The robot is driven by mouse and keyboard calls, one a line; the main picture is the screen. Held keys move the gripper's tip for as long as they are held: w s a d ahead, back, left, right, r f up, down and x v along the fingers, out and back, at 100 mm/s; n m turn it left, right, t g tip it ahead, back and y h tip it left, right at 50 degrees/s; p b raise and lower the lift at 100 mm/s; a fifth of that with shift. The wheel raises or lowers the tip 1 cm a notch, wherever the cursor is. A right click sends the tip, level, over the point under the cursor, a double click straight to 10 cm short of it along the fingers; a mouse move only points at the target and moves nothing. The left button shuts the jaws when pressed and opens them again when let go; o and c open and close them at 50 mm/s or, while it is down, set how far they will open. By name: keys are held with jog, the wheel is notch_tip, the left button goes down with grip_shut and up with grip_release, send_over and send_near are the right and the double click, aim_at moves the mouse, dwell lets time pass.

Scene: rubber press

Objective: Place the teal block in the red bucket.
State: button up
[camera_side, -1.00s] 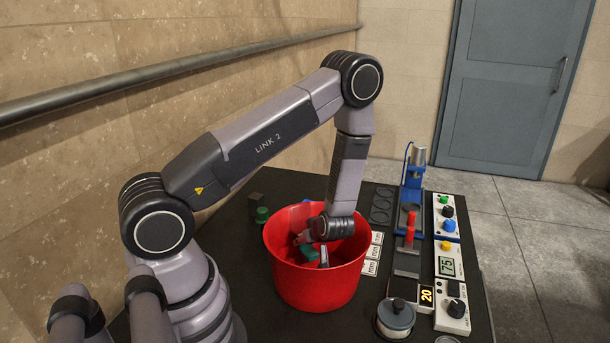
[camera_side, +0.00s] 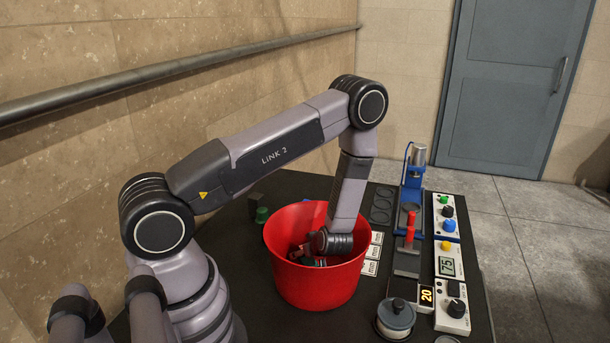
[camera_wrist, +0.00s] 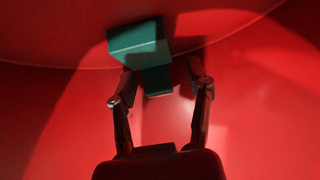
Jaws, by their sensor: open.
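The red bucket (camera_side: 310,288) stands on the black table, and its inside wall (camera_wrist: 60,110) fills the wrist view. The teal block (camera_wrist: 138,40) is inside the bucket, at the top of the wrist view, just beyond my fingertips. A darker teal patch below it shows between the tips; I cannot tell whether this is part of the block. My gripper (camera_wrist: 163,76) is open, with its fingers apart, down inside the bucket. In the side view the block is mostly hidden by my gripper and the bucket.
A blue press (camera_side: 413,185) stands at the back right of the table. Control boxes (camera_side: 450,262) with knobs and a display line the right edge. A round grey-lidded pot (camera_side: 396,318) is at the front right. A green-topped item (camera_side: 262,214) sits left of the bucket.

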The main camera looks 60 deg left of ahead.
aim_at(309, 261)
jog(key=shift+d+r, duration=0.1)
jog(key=shift+r, duration=0.2)
jog(key=v, duration=0.2)
jog(key=shift+d+r, duration=0.25)
jog(key=shift+d, duration=0.05)
jog(key=w+d+r+m+t+h, duration=0.2)
jog(key=d+r+m+h, duration=0.15)
jog(key=r, duration=0.55)
jog(key=w+d+r+m+t+h, duration=0.25)
jog(key=d+r, duration=0.25)
jog(key=r, duration=0.4)
jog(key=w+d+r+m+t+h, duration=0.2)
jog(key=d+r+t+h, duration=0.15)
jog(key=r, duration=0.45)
jog(key=s+d+r+m+g+h, duration=0.1)
jog(key=s+d+r+m, duration=0.15)
jog(key=s+r, duration=0.25)
jog(key=s+d+r+m+h, duration=0.1)
jog(key=s+d+r+m, duration=0.1)
jog(key=s+r+m, duration=0.3)
jog(key=s+a+r+m+g+y, duration=0.1)
jog(key=s+a+m+y, duration=0.1)
jog(key=s, duration=1)
jog(key=shift+s+a, duration=0.25)
jog(key=shift+a, duration=0.45)
